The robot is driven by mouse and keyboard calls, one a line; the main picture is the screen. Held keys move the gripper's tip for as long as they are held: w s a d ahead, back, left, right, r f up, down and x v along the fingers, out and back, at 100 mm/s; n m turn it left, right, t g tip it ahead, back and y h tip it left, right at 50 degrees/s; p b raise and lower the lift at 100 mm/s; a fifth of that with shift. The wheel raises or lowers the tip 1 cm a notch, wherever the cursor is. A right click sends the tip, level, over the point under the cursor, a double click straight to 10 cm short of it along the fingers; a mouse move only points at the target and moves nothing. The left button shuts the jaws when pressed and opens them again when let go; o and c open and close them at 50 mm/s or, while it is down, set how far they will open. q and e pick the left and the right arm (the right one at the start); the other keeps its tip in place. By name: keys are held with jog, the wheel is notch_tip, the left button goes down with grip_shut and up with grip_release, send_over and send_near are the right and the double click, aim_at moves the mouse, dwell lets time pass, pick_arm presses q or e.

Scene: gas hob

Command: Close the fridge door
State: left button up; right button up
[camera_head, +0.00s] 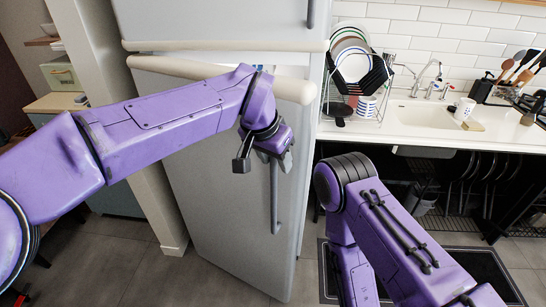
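The fridge has a grey lower door (225,210) with a vertical handle (274,200) near its right side. This door stands slightly ajar: its cream top edge (185,68) slants out from the cream edge above it, with the wider gap at the right. My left gripper (263,160) is in front of the door at the handle's upper end. Its fingers look spread apart, one dark finger left of the handle. I cannot tell whether it touches the door or handle. My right arm bends down at the lower right, and its gripper is out of view.
The fridge's upper door (215,20) looks shut. To the right is a white counter (480,138) with a sink, a dish rack (360,85) of plates, a mug and utensils. A dark mat (480,265) lies on the tiled floor. A wall edge (140,150) stands close left of the fridge.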

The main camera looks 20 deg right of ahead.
pick_arm(q)
jog(key=shift+w+a+r, duration=0.1)
jog(key=shift+w+a, duration=0.05)
jog(key=shift+a, duration=0.05)
jog(key=b+v, duration=0.1)
jog(key=v, duration=0.9)
jog(key=shift+r, duration=0.15)
